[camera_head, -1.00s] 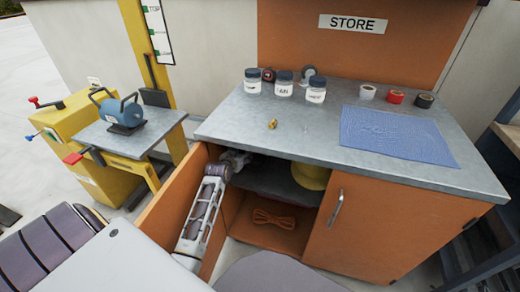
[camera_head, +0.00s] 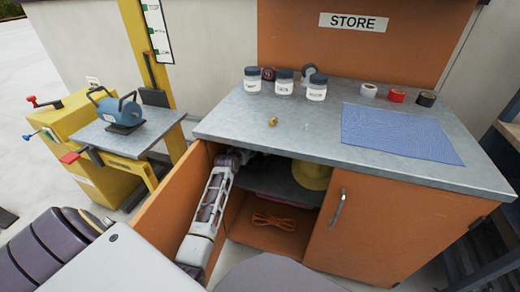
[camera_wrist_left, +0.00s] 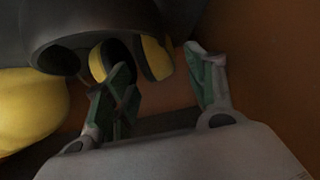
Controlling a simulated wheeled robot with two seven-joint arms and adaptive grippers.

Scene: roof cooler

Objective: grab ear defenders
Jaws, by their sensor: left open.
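The ear defenders (camera_wrist_left: 157,58), with yellow and dark cups, show in the left wrist view at the top middle, inside the dim cupboard. My left gripper (camera_wrist_left: 160,76) is open, with one finger close to or overlapping the left yellow part and the other to the right, beside the orange wall. Nothing is clearly held between the fingers. In the head view my left arm reaches into the open cupboard, and the gripper and ear defenders are hidden under the worktop. My right gripper is not in view.
The open orange door (camera_head: 170,215) stands left of my arm, and the closed door (camera_head: 365,225) is at right. The worktop (camera_head: 300,135) is overhead. A yellow rounded object (camera_head: 312,175) sits on the shelf. An orange coiled cord (camera_head: 273,221) lies below.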

